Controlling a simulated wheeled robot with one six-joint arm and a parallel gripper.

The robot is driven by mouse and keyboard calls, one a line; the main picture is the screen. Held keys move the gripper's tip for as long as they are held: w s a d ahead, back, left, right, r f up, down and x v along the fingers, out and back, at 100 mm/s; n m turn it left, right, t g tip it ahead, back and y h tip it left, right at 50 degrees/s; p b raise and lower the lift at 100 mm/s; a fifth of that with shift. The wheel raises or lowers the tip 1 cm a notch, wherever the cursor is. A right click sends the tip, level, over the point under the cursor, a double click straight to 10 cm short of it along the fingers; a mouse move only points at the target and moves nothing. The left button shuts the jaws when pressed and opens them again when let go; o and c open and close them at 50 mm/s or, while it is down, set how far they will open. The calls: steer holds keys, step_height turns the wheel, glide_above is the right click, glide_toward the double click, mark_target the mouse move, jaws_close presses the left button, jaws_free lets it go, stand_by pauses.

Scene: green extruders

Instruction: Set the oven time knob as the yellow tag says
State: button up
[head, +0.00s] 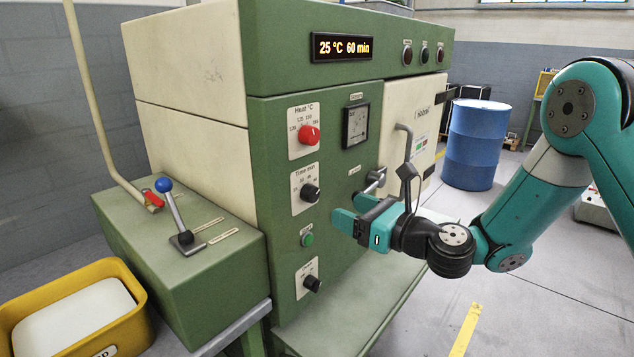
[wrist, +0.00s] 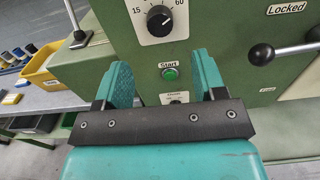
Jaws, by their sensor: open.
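The oven's time knob (head: 311,193) is black, on a white dial plate labelled "Time min" on the green front panel. In the wrist view the time knob (wrist: 160,21) is at the top, between the marks 15 at left and 60 at right; its exact pointer direction is too small to tell. The display (head: 341,47) reads 25 °C 60 min. My gripper (head: 346,220) is open and empty, in front of the panel, lower and to the right of the time knob. I see no readable yellow tag.
A red heat knob (head: 309,136) is above the time knob; the Start button (head: 307,240) and another black knob (head: 312,283) are below. A door handle (head: 404,150) and latch lever (head: 375,181) stick out near my gripper. A yellow bin (head: 135,290) stands at the left.

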mark_target(315, 196)
steer(key=p+x, duration=0.2)
steer(key=x, duration=0.6)
steer(key=shift+w+a+p, duration=0.25)
steer(key=shift+a+p, duration=0.1)
steer(key=c, duration=0.9)
